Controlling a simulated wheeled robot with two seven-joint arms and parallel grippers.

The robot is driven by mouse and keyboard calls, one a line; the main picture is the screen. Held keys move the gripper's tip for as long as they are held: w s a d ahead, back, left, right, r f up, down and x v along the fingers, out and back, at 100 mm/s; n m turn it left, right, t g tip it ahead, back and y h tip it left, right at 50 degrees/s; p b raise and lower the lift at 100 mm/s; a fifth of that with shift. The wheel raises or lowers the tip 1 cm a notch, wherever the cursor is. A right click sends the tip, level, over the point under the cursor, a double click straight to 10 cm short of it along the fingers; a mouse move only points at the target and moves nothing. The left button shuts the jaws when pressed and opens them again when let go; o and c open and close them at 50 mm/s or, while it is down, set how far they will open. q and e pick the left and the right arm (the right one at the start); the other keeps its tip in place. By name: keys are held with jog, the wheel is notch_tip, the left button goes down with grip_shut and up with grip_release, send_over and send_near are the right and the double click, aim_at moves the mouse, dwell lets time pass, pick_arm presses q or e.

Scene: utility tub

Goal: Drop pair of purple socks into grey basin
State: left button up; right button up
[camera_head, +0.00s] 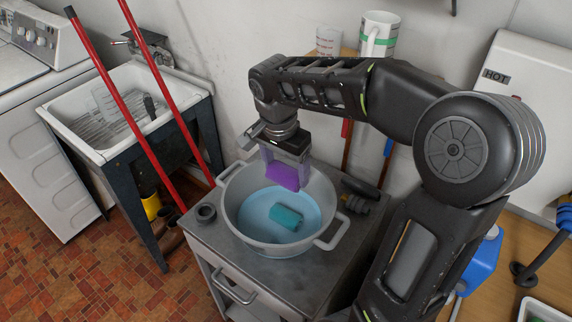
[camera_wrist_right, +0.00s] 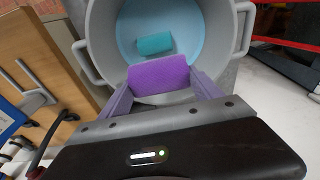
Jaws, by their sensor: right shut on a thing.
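The purple socks (camera_head: 283,177) are a folded bundle held between the fingers of my right gripper (camera_head: 285,165). They hang over the far part of the grey basin (camera_head: 233,234), which has a handle at each side and pale blue water inside. In the right wrist view the purple socks (camera_wrist_right: 159,75) sit between the two fingers of the right gripper (camera_wrist_right: 160,84), with the basin (camera_wrist_right: 105,45) beyond them. A teal bundle (camera_head: 287,218) lies in the basin; it also shows in the right wrist view (camera_wrist_right: 155,43). My left gripper is not in view.
The basin stands on a grey metal cabinet (camera_head: 222,262). A white utility sink (camera_head: 100,110) with red poles (camera_head: 130,110) stands at the left. A wall is close behind.

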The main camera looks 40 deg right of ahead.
aim_at(283, 171)
jog(key=shift+f, duration=0.55)
jog(key=o, duration=1.4)
jog(key=shift+o, duration=0.2)
jog(key=shift+r, duration=0.2)
jog(key=r, duration=0.5)
jog(key=a+r+b, duration=0.1)
jog(key=r, duration=0.1)
jog(key=shift+s+r, duration=0.2)
jog(key=shift+a, duration=0.1)
